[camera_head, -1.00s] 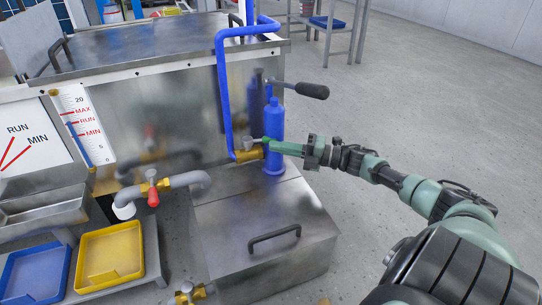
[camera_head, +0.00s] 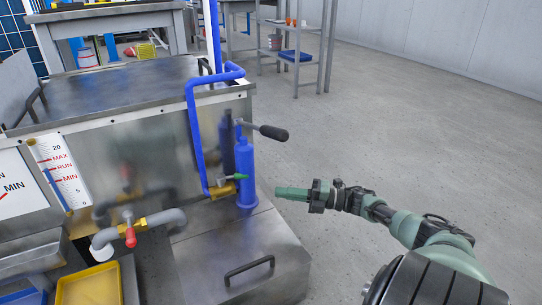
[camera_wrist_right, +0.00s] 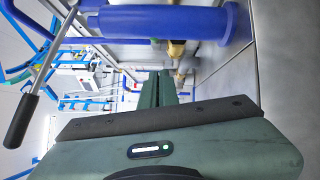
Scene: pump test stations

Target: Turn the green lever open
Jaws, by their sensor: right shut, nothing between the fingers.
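The green lever (camera_head: 238,177) sits on top of a brass valve (camera_head: 221,191) at the lower end of the blue pipe. It points right, its tip in front of the upright blue pump cylinder (camera_head: 246,175). My right gripper (camera_head: 277,192) is shut and empty, to the right of the cylinder and apart from the lever. In the right wrist view, the shut fingers (camera_wrist_right: 158,88) show below the blue cylinder (camera_wrist_right: 165,22), with brass fittings (camera_wrist_right: 177,50) beyond them. I cannot make out the lever there. My left gripper is not in view.
A black-handled pump arm (camera_head: 272,132) juts right above my right gripper. A second valve with a red handle (camera_head: 130,236) is on a grey pipe at left. A metal box with a black handle (camera_head: 249,268) stands below. The floor at right is clear.

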